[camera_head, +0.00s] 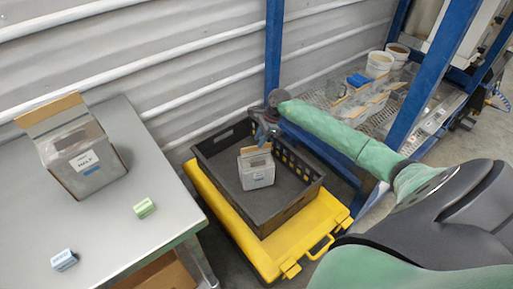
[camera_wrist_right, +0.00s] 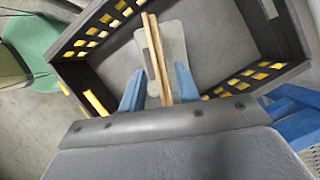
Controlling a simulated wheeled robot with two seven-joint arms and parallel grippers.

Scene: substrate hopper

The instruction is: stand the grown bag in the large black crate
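The large black crate (camera_head: 292,214) sits on a yellow case. A grey bag with a white label and tan top strip (camera_head: 258,176) stands upright inside it, apparently on its floor. My right gripper (camera_head: 267,130) is just above the bag's top. In the right wrist view, the blue fingers (camera_wrist_right: 158,80) stand apart on either side of the bag's tan strips (camera_wrist_right: 153,50), with a gap visible on each side. The black crate (camera_wrist_right: 270,25) surrounds the bag there too. My left gripper is not in view.
A second labelled bag with an open tan top (camera_head: 85,160) stands on the metal table (camera_head: 150,235), with a green block (camera_head: 144,208) and a blue-grey block (camera_head: 63,260). A blue frame post (camera_head: 274,45) rises behind the crate. White tubs (camera_head: 379,64) stand on a rack.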

